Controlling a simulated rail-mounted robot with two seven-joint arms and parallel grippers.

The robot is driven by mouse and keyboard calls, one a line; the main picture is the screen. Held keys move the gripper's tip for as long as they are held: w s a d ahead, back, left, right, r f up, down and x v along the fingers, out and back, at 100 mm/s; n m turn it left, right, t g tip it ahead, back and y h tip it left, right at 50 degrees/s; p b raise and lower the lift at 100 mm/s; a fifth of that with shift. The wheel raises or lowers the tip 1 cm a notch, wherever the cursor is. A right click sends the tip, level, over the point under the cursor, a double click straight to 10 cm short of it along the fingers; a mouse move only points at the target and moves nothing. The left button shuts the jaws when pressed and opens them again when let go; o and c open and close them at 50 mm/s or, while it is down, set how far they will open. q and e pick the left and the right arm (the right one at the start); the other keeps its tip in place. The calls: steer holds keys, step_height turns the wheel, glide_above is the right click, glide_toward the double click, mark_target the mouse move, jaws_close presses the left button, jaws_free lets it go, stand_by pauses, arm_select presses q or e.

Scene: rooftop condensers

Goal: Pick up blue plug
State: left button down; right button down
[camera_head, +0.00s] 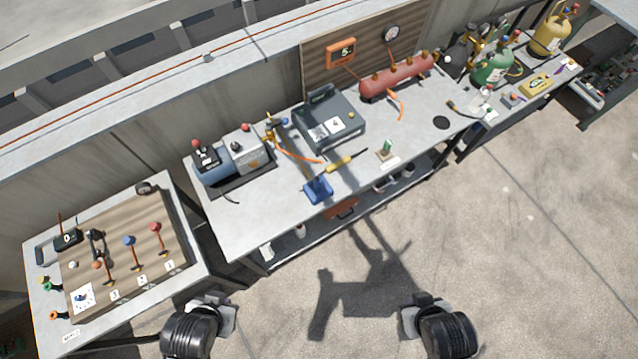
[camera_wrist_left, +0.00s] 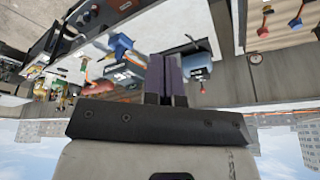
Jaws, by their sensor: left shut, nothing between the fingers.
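Several blue things show, and I cannot be sure which is the blue plug. A blue-topped piece (camera_head: 129,240) stands on the wooden board on the left table, between a red-topped and an orange-topped one. A similar blue-topped piece (camera_wrist_left: 295,22) shows at the upper right of the left wrist view. My left gripper (camera_wrist_left: 166,58) shows there with its dark fingers together and nothing between them, apart from that piece. In the head view only black and grey arm parts of mine show at the bottom; the right gripper's fingers are not seen.
The long grey bench (camera_head: 250,222) holds a blue-grey pump (camera_head: 228,158), a blue block-like item (camera_head: 318,190), a dark case (camera_head: 330,118) and a red tank (camera_head: 397,77). The wooden board (camera_head: 80,262) holds several tools. Open floor lies in front.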

arm_select(q)
steer(key=c, duration=1.8)
jaws_free()
steer(key=shift+c, duration=0.2)
steer(key=o, duration=1.3)
